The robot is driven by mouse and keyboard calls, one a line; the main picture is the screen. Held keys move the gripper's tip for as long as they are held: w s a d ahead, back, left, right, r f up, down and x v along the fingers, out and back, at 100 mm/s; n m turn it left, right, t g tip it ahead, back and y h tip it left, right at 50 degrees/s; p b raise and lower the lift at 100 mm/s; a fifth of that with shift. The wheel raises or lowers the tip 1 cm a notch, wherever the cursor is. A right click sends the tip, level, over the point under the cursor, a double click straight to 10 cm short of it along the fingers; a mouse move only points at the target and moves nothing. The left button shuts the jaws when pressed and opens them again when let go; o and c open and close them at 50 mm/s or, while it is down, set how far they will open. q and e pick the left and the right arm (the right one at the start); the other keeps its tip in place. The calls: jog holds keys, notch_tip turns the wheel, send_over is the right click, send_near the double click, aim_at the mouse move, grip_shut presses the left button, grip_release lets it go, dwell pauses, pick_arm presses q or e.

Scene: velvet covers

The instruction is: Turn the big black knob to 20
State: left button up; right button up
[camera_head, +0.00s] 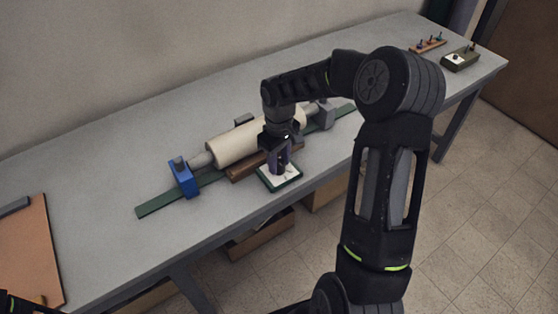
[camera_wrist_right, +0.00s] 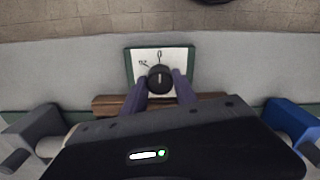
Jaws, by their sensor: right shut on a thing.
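The big black knob (camera_wrist_right: 160,79) stands on a white dial plate with a green border (camera_wrist_right: 184,56). In the right wrist view it sits between the two fingertips of my right gripper (camera_wrist_right: 160,88), which is shut on it. A pale mark on the knob points roughly up the picture, near a printed 0. A small mark like 20 is printed to the left of the 0. In the head view, my right gripper (camera_head: 280,168) comes down onto the green-edged plate (camera_head: 292,182) and hides the knob. My left gripper is not in view.
A cream cylinder (camera_head: 232,147) between a blue block (camera_head: 184,178) and a grey block (camera_head: 323,115) lies behind the plate on a green rail (camera_head: 153,206). A small box (camera_head: 460,61) and a pegged strip (camera_head: 428,46) stand far right.

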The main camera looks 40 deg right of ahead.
grip_shut()
jog(key=shift+n, duration=0.3)
jog(key=n, duration=0.4)
jog(key=n+p, duration=0.1)
jog(key=n, duration=0.4)
dwell(0.4)
dwell(0.4)
jog(key=o, duration=0.6)
grip_release()
jog(key=shift+o, duration=0.2)
